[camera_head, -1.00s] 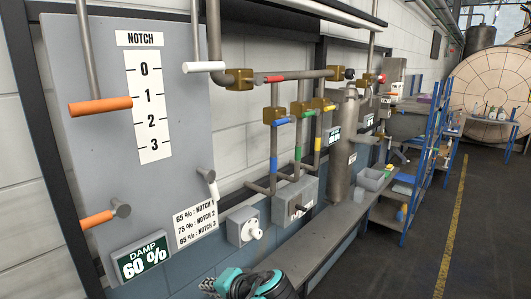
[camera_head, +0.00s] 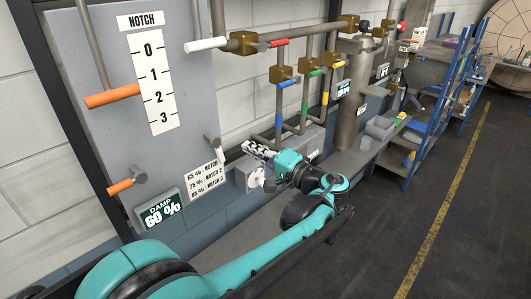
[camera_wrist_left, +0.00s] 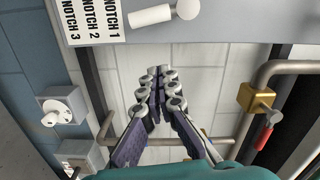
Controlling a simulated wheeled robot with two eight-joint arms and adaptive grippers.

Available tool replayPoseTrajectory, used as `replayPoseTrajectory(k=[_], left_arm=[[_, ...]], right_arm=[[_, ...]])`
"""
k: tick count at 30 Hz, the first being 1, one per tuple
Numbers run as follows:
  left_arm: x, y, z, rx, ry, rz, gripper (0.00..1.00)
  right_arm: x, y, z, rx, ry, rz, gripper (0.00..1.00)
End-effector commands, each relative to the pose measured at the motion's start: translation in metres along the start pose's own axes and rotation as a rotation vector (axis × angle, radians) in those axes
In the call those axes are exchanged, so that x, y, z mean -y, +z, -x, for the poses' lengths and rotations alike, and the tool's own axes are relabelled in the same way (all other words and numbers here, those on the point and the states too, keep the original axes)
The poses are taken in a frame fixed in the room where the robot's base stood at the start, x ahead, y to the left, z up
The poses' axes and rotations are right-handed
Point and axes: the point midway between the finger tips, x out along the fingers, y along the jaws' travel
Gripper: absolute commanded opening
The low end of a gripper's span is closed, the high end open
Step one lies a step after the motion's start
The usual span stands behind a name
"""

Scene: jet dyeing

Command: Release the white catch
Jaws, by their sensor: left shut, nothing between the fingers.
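The white catch (camera_head: 213,148) is a short white handle on a grey round pivot at the lower right of the grey notch panel (camera_head: 85,60). It hangs down, slightly tilted. In the left wrist view the white catch (camera_wrist_left: 152,15) lies at the top, beyond the fingertips. My left gripper (camera_head: 255,149) is to the right of the catch in the head view, shut and empty, apart from it. In the left wrist view my left gripper's fingertips (camera_wrist_left: 163,80) are together. My right gripper is not in view.
A white lever (camera_head: 206,44), an orange lever (camera_head: 112,95) and a small orange handle (camera_head: 120,186) stick out from the panel. A white knob box (camera_head: 252,177) is beside my gripper. Pipes with blue, green and yellow handles (camera_head: 287,84) stand behind it.

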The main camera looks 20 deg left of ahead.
Motion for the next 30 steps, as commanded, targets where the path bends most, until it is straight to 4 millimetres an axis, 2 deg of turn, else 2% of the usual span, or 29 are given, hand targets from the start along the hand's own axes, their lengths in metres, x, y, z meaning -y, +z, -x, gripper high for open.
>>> replayPoseTrajectory(k=[1,3,6,10,24,30], left_arm=[[0.002,0.001,-0.012,0.004,-0.001,0.0,0.0],[0.002,0.005,-0.02,0.002,0.0,0.0,0.0],[0.002,0.021,-0.022,0.0,0.0,0.0,0.0],[0.001,0.033,-0.025,-0.001,0.001,0.0,0.0],[-0.001,0.04,-0.026,-0.001,0.0,-0.009,0.0],[-0.005,0.057,-0.029,0.001,-0.005,-0.113,0.0]], right_arm=[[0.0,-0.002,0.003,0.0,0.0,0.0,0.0],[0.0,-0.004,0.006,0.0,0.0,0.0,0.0],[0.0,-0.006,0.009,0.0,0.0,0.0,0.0],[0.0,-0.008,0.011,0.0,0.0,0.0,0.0],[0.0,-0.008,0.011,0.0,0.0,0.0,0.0],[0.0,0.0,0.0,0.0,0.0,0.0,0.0]])
